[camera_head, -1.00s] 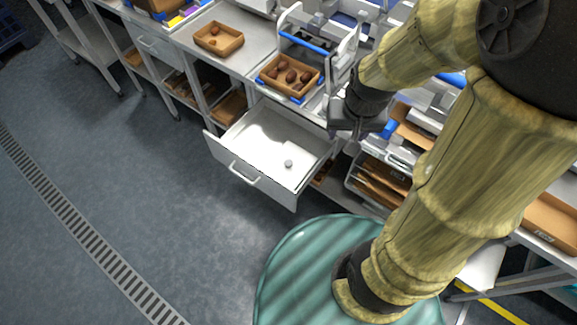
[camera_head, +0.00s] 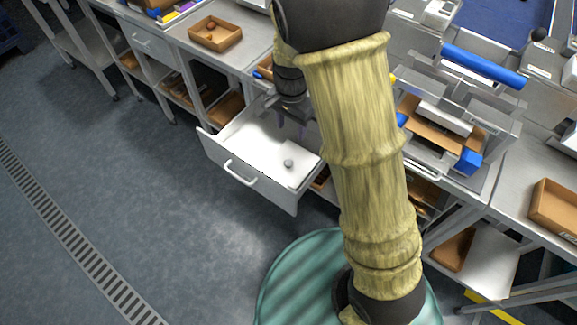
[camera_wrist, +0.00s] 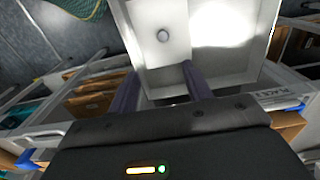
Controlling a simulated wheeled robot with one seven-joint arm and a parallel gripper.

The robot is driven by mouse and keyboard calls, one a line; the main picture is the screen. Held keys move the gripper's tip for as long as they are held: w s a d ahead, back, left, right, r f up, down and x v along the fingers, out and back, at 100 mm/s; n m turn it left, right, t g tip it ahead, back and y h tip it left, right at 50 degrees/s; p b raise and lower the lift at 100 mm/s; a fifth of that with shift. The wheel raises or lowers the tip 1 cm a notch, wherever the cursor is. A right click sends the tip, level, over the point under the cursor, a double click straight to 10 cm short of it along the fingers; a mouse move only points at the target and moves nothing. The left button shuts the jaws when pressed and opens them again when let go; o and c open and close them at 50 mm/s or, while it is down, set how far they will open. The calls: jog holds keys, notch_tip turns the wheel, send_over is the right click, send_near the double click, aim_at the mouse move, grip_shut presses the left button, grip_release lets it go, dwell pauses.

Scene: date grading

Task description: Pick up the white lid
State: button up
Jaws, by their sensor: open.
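The white lid (camera_head: 298,172) lies in the open white drawer (camera_head: 238,140), near its front right corner, with a small grey knob on top. In the wrist view the lid (camera_wrist: 150,18) is a pale square with a round grey knob, beside a bright patch of the drawer floor (camera_wrist: 225,60). My gripper (camera_head: 290,122) is above the back part of the drawer, behind the lid and apart from it. In the wrist view its two fingers (camera_wrist: 158,82) are spread with nothing between them, pointing toward the lid. My arm hides part of the bench behind.
The drawer's front panel with its handle (camera_head: 240,173) juts out over open floor. A cardboard tray (camera_head: 216,33) sits on the bench at the upper left. A blue roll (camera_head: 485,66) and boxes crowd the bench at the right. Drawer walls surround the lid.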

jog(key=b, duration=0.1)
send_over(289, 163)
jog(key=f, duration=1.1)
jog(key=shift+d+f, duration=0.3)
jog(key=shift+f, duration=0.05)
jog(key=shift+w+a+f, duration=0.1)
jog(key=shift+a+f, duration=0.1)
jog(key=shift+f, duration=1.1)
jog(key=shift+w+a+f, duration=0.1)
jog(key=shift+a+f, duration=0.05)
jog(key=shift+f, duration=1.15)
jog(key=shift+s, duration=0.1)
jog(key=c, duration=1.1)
